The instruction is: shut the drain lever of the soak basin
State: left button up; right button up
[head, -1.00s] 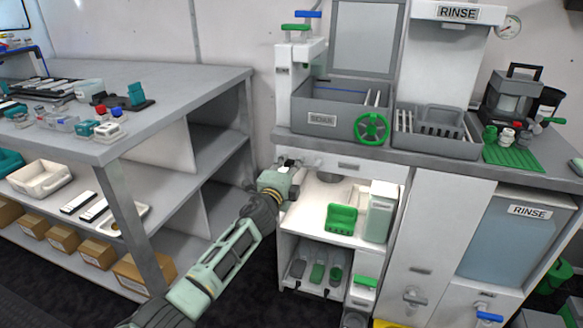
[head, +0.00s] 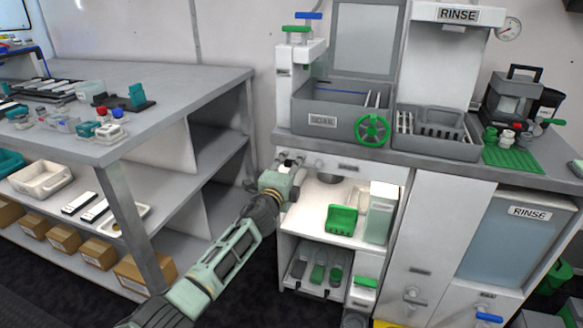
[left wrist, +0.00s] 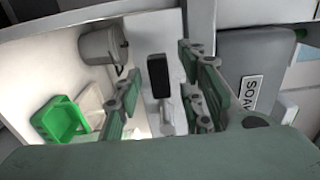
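The grey soak basin (head: 343,128) stands on the counter, with a label and a green handwheel (head: 372,130) on its front. Its SOAK label also shows at the right of the left wrist view (left wrist: 251,92). A lever with a black grip (left wrist: 158,75) and a metal stem, which looks like the drain lever, shows below the basin. My left gripper (left wrist: 165,95) is open, with one finger on each side of the lever in the picture. I cannot tell whether they touch it. In the head view my left gripper (head: 290,172) is at the cabinet's upper left corner. My right gripper is not in view.
Below the basin is an open, lit cabinet with a green scoop-like holder (head: 342,219) and a pale box (head: 380,215). A grey shelf table (head: 185,85) stands left of my arm. A rinse basin (head: 440,147) is on the right of the counter.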

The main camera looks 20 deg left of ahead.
pick_arm(q)
jog(key=s, duration=1.2)
jog(key=shift+a, duration=0.25)
